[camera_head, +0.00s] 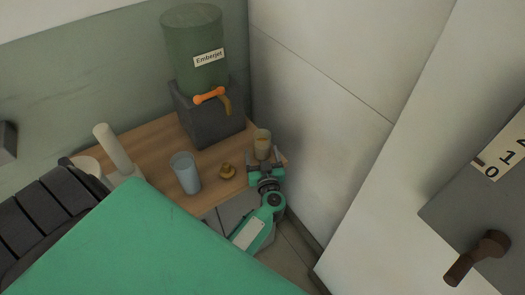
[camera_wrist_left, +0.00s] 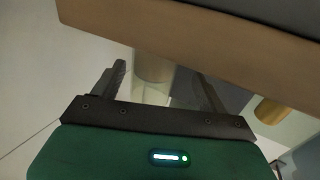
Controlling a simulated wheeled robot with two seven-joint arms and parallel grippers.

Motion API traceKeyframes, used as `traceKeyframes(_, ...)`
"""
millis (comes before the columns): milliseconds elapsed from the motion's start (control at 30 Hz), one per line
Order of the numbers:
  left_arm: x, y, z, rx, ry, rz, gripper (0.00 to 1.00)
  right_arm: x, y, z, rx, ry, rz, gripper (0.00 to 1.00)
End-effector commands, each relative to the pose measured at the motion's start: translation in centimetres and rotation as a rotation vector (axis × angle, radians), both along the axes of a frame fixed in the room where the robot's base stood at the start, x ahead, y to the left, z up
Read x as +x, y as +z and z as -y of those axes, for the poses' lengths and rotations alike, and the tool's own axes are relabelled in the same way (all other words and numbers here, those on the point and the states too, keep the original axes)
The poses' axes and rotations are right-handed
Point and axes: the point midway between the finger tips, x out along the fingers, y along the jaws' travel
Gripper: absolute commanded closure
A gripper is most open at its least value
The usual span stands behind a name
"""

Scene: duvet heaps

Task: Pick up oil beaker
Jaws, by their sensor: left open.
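The oil beaker (camera_head: 262,141) is a small clear cylinder with yellowish contents, upright near the right end of the wooden table. My left gripper (camera_head: 266,166) is open at the table's front edge, just in front of the beaker, with nothing held. In the left wrist view, which looks upside down, the pale beaker (camera_wrist_left: 152,68) shows between the two spread fingers, partly cut off by the table edge. I cannot tell whether the fingers touch it. My right gripper is not in view.
A pale wall (camera_head: 320,130) is close on the right.

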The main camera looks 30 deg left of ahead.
Motion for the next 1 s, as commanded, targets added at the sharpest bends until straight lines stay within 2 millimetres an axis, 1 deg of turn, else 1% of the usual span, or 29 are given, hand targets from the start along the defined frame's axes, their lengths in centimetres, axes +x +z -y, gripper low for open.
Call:
traceKeyframes(167, 0.7, -0.2, -0.5, 0.000, -0.001, 0.001, 0.24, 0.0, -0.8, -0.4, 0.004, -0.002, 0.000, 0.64)
traceKeyframes(400, 3.0, -0.5, -1.8, -0.001, -0.001, 0.004, 0.24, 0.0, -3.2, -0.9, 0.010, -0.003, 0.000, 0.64)
traceKeyframes(500, 3.9, -0.4, -2.6, -0.001, 0.000, 0.004, 0.24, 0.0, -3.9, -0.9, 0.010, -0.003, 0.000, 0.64)
traceKeyframes(667, 4.6, -0.1, -3.2, -0.001, 0.000, 0.001, 0.24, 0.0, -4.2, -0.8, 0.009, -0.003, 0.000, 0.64)
traceKeyframes(867, 4.6, 0.0, -3.3, 0.000, -0.001, 0.000, 0.24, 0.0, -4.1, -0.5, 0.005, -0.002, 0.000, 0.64)
traceKeyframes(900, 4.6, 0.0, -3.3, 0.000, -0.001, 0.000, 0.26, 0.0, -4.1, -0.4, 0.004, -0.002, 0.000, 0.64)
traceKeyframes(967, 4.6, 0.0, -3.2, 0.000, -0.001, 0.000, 0.38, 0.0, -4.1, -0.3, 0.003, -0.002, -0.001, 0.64)
traceKeyframes(1000, 4.6, 0.0, -3.2, 0.000, -0.001, 0.000, 0.46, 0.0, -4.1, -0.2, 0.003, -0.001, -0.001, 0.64)
